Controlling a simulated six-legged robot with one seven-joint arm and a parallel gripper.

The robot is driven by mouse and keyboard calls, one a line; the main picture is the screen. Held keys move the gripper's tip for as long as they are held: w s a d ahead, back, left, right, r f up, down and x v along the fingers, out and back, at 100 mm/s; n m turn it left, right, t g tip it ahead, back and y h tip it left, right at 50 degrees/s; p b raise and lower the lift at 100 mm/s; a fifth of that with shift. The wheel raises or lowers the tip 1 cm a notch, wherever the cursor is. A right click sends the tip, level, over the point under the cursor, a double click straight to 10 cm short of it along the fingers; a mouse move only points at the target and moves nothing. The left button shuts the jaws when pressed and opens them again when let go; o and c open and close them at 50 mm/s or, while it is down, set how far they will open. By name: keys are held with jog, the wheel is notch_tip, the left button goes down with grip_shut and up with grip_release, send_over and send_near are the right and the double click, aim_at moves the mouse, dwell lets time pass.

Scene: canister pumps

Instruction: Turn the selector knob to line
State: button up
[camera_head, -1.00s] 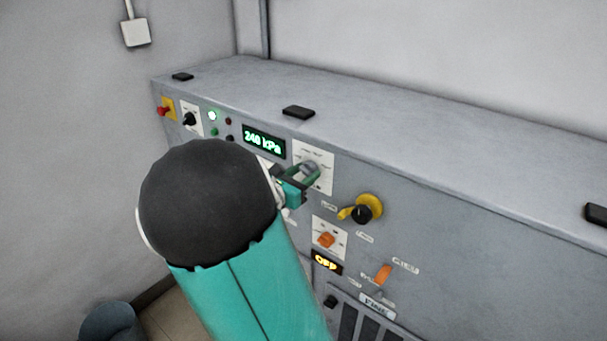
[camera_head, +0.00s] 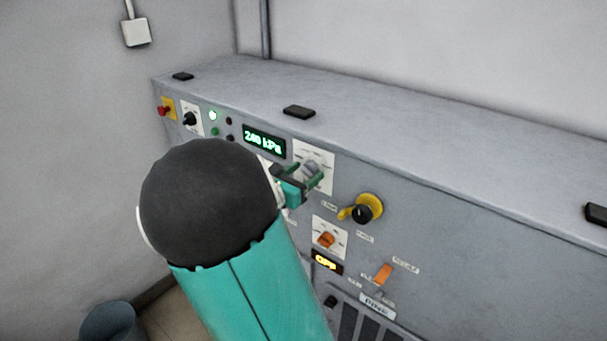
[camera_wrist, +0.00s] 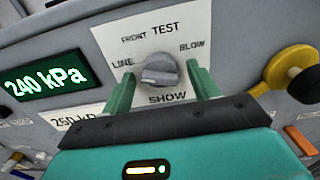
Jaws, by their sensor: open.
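The selector knob (camera_wrist: 155,70) is a round grey knob on a white plate (camera_wrist: 205,18) marked FRONT, TEST, BLOW, SHOW and LINE. Its pale pointer mark sits at the lower left of its face, below the LINE label. In the head view the knob (camera_head: 311,168) is partly covered by my fingers. My gripper (camera_wrist: 160,88) is open, with one green finger on each side of the knob. A small gap seems to show by the fingers; I cannot tell whether either touches. My gripper (camera_head: 302,182) also shows in the head view at the plate.
A green display (camera_wrist: 45,83) reads 240 kPa left of the plate. A yellow handle with a black hub (camera_head: 362,211) protrudes to the right. Below are an orange switch (camera_head: 326,240) and an orange lever (camera_head: 383,274). A black block (camera_head: 299,112) lies on the cabinet top.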

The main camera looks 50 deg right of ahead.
jog(key=s+a, duration=0.1)
jog(key=a, duration=1.2)
jog(key=shift+a, duration=0.35)
jog(key=shift+s, duration=0.1)
jog(key=s+a+f+m+g+y, duration=0.2)
jog(key=s+a+f+m+y, duration=0.2)
jog(key=s+a+m+y, duration=0.55)
jog(key=s+a+r+m+t+y, duration=0.3)
jog(key=a+r+m+t+y, duration=0.3)
jog(key=a, duration=0.6)
jog(key=m+y, duration=0.2)
jog(key=m, duration=0.1)
jog(key=shift+a+r+m, duration=0.2)
jog(key=shift+a+m, duration=0.15)
jog(key=shift+y, duration=0.25)
